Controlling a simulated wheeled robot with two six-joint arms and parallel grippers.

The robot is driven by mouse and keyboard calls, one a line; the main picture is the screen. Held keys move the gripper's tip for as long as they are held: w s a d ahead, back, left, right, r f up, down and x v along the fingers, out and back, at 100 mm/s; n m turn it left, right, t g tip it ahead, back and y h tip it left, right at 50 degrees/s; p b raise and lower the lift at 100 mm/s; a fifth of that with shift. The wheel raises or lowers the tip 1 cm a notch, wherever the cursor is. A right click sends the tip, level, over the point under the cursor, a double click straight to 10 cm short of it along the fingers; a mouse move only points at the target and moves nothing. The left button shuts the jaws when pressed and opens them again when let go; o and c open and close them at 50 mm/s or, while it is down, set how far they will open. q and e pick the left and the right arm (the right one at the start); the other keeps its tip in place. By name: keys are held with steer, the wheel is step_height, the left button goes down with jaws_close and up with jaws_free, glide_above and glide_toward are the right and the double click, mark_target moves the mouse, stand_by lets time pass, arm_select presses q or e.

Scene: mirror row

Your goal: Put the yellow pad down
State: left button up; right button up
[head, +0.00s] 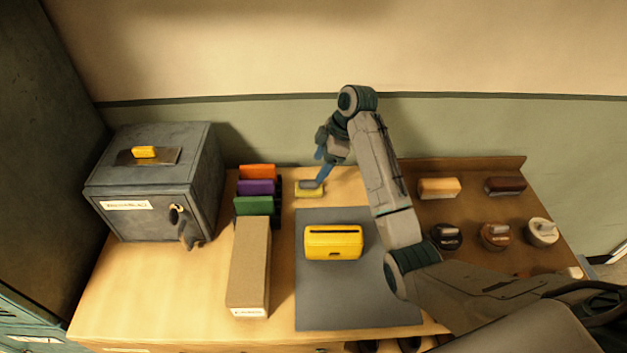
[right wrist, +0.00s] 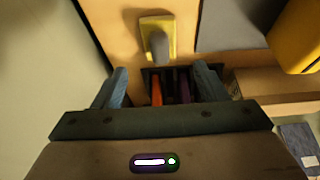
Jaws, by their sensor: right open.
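The yellow pad (head: 303,193) lies flat on the wooden table, behind the grey mat and right of the coloured upright pieces. A grey grip stands on top of it. It also shows in the right wrist view (right wrist: 145,28), beyond my fingertips. My right gripper (head: 323,172) is just above or beside the pad, pointing down. In the right wrist view its blue fingers (right wrist: 162,80) are apart with nothing held between them. Whether a finger touches the pad's grip is unclear. My left gripper is not in view.
A yellow slotted box (head: 333,242) sits on the grey mat (head: 345,300). Orange, purple and green pieces (head: 254,205) stand behind a long cardboard box (head: 249,265). A dark metal box (head: 150,180) stands left. A brown tray (head: 470,170) with several blocks and round pieces is right.

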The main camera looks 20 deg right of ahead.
steer(key=p+v, duration=0.2)
steer(key=v, duration=0.2)
steer(key=shift+r, duration=0.15)
steer(key=shift+s, duration=0.1)
stand_by(0.3)
